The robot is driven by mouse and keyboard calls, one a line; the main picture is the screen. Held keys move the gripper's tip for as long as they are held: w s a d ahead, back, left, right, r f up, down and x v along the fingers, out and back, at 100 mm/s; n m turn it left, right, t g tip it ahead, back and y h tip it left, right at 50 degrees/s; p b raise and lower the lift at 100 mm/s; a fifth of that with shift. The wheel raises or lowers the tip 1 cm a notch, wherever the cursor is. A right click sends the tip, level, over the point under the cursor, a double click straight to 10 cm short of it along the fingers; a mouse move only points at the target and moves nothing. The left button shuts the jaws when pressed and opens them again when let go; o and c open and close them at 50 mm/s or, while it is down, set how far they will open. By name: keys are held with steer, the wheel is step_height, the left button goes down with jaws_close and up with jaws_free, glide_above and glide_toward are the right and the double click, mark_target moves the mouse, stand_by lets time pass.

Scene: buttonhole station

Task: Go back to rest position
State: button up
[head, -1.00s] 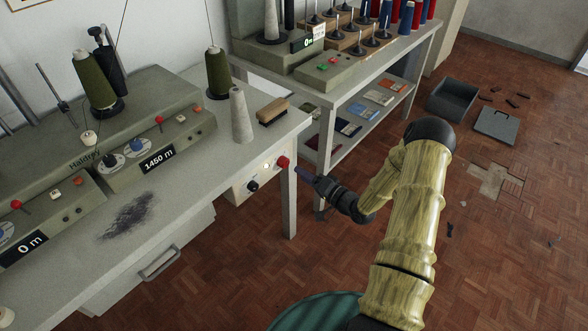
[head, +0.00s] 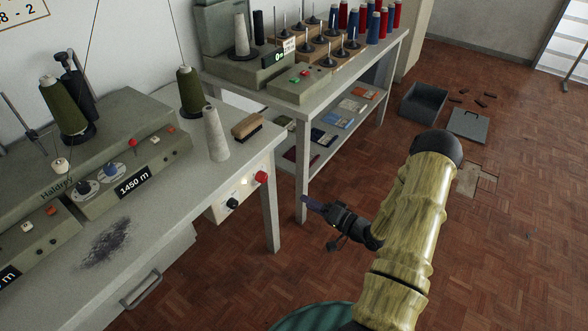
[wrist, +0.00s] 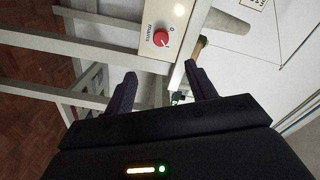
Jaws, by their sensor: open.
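My gripper (head: 308,203) is at the middle of the head view, out in front of the space between the two benches. In the wrist view its two dark purple fingers (wrist: 158,90) stand wide apart with nothing between them. Beyond the fingers in the wrist view is the red mains knob (wrist: 160,39) on its pale panel. The same red knob shows in the head view (head: 262,177), to the left of my gripper and apart from it.
The near bench (head: 150,225) carries a winding machine, green cones, a grey cone (head: 215,134) and a brush (head: 247,126). A second bench (head: 318,97) holds spools. A grey open box (head: 424,102) and its lid (head: 467,125) lie on the floor. The floor at right is mostly clear.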

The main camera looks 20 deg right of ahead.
step_height(320, 180, up, 9)
steer(key=s+a+n+g+h, duration=0.1)
steer(key=a+n+g+h, duration=0.3)
steer(key=g+h, duration=0.5)
steer(key=s+a+r+n+g, duration=0.1)
steer(key=s+a+r, duration=0.15)
steer(key=s, duration=0.25)
steer(key=s+a+r+g+h, duration=0.1)
steer(key=s+a+r, duration=0.15)
steer(key=s, duration=0.25)
steer(key=s+a+r+n+g, duration=0.1)
steer(key=s+r, duration=0.2)
steer(key=s, duration=0.2)
steer(key=w+p+v, duration=0.2)
steer(key=p+v, duration=0.8)
steer(key=w+r+p+v, duration=0.1)
steer(key=w+p+v, duration=0.1)
steer(key=p+v, duration=0.7)
steer(key=shift+w+a+r+p, duration=0.15)
steer(key=shift+a+r+p, duration=0.2)
steer(key=shift+p, duration=0.55)
steer(key=shift+f, duration=0.1)
